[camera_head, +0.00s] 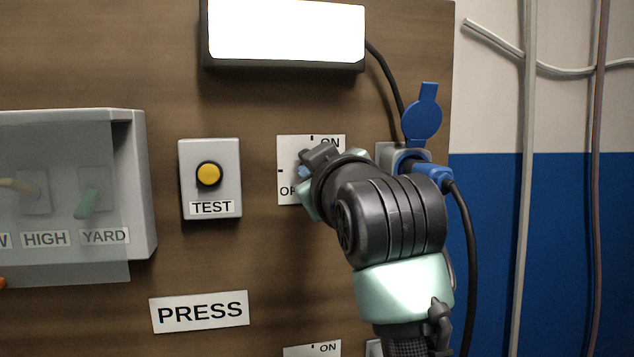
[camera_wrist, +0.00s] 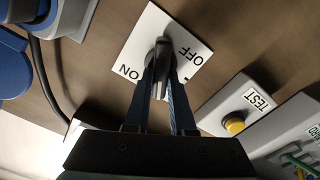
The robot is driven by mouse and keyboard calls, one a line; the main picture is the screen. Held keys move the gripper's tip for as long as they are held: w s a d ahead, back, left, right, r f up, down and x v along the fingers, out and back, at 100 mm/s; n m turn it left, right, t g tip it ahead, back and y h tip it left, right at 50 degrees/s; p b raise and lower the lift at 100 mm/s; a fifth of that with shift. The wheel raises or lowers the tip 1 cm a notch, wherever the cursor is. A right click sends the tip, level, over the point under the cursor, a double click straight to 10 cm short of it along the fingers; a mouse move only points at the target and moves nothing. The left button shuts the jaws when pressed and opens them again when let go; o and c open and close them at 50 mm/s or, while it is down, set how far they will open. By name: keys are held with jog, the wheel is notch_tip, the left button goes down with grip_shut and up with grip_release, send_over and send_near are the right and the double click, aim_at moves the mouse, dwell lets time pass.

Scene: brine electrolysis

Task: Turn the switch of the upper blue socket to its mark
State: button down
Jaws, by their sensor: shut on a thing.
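The white switch plate (camera_head: 287,152) of the upper blue socket carries ON at its top right and OFF at its lower left, with a short black mark at its top and left edges. In the wrist view the plate (camera_wrist: 147,27) appears turned, and the dark switch handle (camera_wrist: 160,52) stands between my fingers. My gripper (camera_wrist: 162,70) is shut on the handle. In the head view my gripper (camera_head: 304,171) and wrist hide the knob and much of the plate. The blue socket (camera_head: 404,158) has its blue lid (camera_head: 422,120) raised and a blue plug (camera_head: 432,175) in it.
A TEST box with a yellow button (camera_head: 208,174) is left of the plate. A clear-covered grey box (camera_head: 138,190) is further left. A lit lamp (camera_head: 286,30) is above, a PRESS label (camera_head: 199,311) below. A black cable (camera_head: 470,260) hangs at right. Another ON plate (camera_head: 312,350) shows at the bottom.

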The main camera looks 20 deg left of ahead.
jog(key=n+b, duration=0.1)
jog(key=n, duration=0.3)
jog(key=n+b, duration=0.2)
jog(key=n, duration=0.2)
jog(key=f+n+b, duration=0.1)
jog(key=n, duration=0.3)
jog(key=shift+s+a, duration=0.2)
jog(key=shift+a, duration=0.05)
dwell(0.4)
jog(key=c, duration=0.8)
grip_release()
jog(key=shift+o, duration=0.2)
jog(key=b+v, duration=0.6)
jog(key=v, duration=0.7)
